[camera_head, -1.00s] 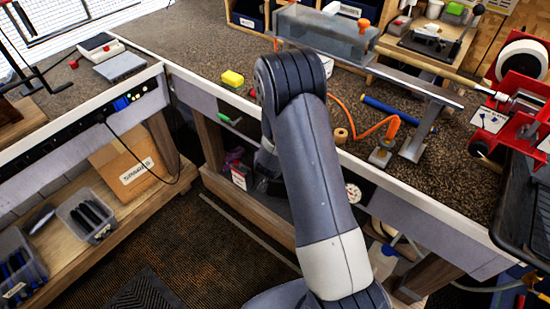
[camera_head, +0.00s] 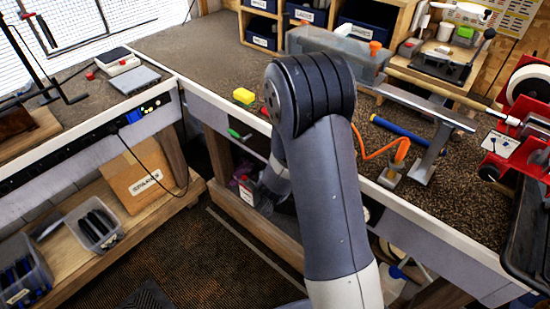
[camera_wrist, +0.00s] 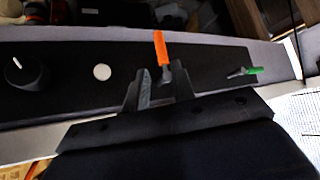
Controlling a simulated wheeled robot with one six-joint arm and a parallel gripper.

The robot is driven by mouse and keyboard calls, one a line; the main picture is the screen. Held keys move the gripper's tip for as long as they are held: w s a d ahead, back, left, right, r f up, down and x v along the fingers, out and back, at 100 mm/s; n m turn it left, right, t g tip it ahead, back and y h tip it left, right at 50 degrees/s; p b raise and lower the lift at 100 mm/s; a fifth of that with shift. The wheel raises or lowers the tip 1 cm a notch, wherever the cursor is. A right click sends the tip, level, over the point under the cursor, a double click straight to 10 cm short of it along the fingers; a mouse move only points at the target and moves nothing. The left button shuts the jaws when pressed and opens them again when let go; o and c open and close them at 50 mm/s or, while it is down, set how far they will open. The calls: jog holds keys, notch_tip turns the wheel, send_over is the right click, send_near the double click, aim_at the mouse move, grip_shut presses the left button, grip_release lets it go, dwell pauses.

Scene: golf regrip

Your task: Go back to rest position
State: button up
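My gripper (camera_wrist: 162,88) shows at the bottom middle of the wrist view. Its two dark fingers stand apart with no object clearly held between them. Beyond the fingertips is a dark panel (camera_wrist: 210,62) with an orange handle (camera_wrist: 161,46), a green handle (camera_wrist: 254,70), a black knob (camera_wrist: 27,70) and a white round button (camera_wrist: 102,72). The orange handle lines up with the gap between the fingers; I cannot tell how far off it is. In the head view my folded arm hides the fingertips.
A green handle (camera_head: 239,135) sticks out from the bench front. A cardboard box (camera_head: 137,178) sits on the lower left shelf. Floor (camera_head: 195,265) is clear before the bench.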

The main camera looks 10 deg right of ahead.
jog(key=x, duration=1)
jog(key=shift+w+d+f, duration=0.1)
jog(key=shift+w+f, duration=0.1)
jog(key=shift+w, duration=0.1)
jog(key=v, duration=1)
jog(key=b+x, duration=0.1)
jog(key=x, duration=0.9)
jog(key=shift+w+f, duration=0.1)
jog(key=shift+f, duration=0.2)
jog(key=shift+b, duration=1.05)
jog(key=t+b, duration=0.1)
jog(key=b, duration=0.3)
jog(key=shift+w+r, duration=0.1)
jog(key=shift+w, duration=0.05)
jog(key=shift+a+r+m+t+y+b, duration=0.2)
jog(key=shift+a+m+t+y+b, duration=0.15)
jog(key=shift+b, duration=0.2)
